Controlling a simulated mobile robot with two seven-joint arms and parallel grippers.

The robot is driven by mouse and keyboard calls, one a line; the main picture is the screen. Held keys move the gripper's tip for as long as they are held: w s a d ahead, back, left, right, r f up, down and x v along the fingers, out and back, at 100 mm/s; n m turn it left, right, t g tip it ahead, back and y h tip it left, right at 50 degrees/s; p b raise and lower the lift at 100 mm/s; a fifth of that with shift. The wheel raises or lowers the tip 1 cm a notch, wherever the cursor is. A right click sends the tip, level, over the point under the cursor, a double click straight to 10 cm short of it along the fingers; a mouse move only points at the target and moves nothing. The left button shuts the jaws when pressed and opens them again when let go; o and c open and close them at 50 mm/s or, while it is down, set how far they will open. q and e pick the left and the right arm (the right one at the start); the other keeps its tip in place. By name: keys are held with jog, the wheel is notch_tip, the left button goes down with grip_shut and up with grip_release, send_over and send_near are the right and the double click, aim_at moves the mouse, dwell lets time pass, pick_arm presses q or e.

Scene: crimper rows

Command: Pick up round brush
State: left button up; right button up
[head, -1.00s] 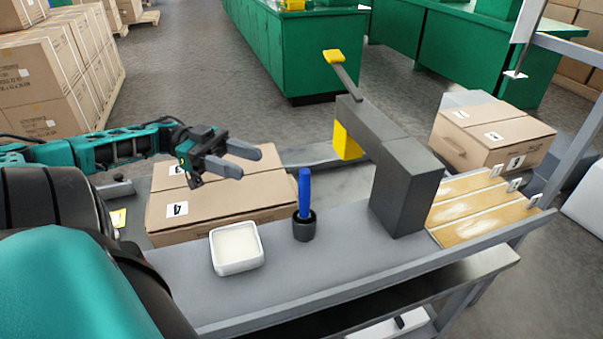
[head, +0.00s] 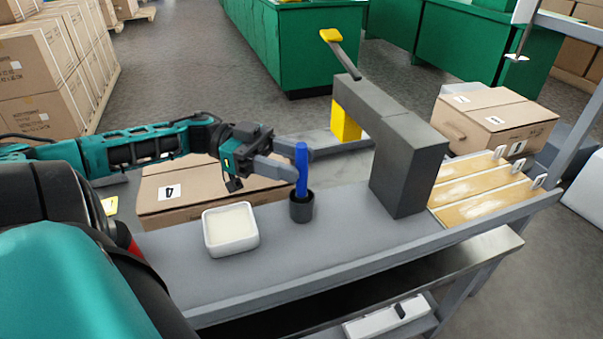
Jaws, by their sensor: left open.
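The round brush (head: 301,169) has a blue upright handle. Its lower end stands in a small dark cup (head: 302,209) on the grey bench, so that end is hidden. My left gripper (head: 298,165) is open at the handle's upper part. One finger shows on the left of the handle and the other reaches behind it to the right. I cannot tell whether either finger touches the handle. My right gripper is not in view.
A white square dish (head: 230,229) sits left of the cup. A dark press (head: 405,160) with a yellow-tipped lever stands close on the right. A cardboard box (head: 170,193) lies behind the dish, under my left arm. Wooden-bottomed rows (head: 480,185) are farther right.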

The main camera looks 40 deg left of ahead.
pick_arm(q)
jog(key=shift+x, duration=1.05)
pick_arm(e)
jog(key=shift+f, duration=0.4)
pick_arm(q)
grip_shut()
notch_tip(320, 180, up, 20)
jog(key=p, duration=0.8)
jog(key=shift+p, duration=0.35)
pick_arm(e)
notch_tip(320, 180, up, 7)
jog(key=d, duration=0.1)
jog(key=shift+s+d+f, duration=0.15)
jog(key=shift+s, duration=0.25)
